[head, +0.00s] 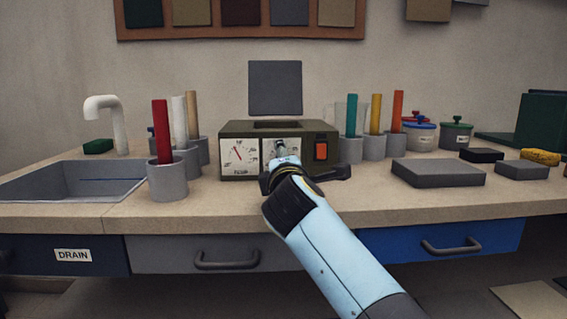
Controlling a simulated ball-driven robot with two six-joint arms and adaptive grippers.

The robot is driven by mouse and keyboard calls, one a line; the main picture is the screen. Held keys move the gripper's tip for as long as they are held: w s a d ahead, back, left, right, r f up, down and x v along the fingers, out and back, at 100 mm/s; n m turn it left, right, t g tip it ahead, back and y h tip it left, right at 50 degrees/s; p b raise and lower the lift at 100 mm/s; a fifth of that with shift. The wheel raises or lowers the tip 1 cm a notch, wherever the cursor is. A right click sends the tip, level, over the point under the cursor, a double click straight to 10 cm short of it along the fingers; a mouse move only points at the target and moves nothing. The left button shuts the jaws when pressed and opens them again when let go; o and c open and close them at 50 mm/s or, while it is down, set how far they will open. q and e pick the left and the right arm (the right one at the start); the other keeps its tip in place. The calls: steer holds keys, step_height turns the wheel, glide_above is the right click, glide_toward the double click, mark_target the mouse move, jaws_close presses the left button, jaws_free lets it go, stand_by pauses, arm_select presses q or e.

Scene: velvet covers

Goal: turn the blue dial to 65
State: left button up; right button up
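An olive box-shaped device (228,131) stands on the counter in the middle of the head view. Its front has a white gauge (238,155) with a red needle on the left and a second white dial panel (296,148) beside it. The dial's knob is mostly covered by my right gripper (281,152), so I cannot make out its colour or setting. My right arm comes in from the lower right and its gripper is in front of that panel. The fingertips are too small and hidden to tell whether they touch or grip the knob. My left gripper is not in view.
An orange switch (321,151) is on the device's right. Grey cups with coloured rods stand on both sides, the nearest cup (168,182) front left. A sink (75,181) lies at left. A flat grey block (438,173) and lidded jars (455,136) are at right.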

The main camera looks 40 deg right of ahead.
steer(key=v, duration=0.7)
steer(key=shift+s+a, duration=0.15)
steer(key=shift+s, duration=0.15)
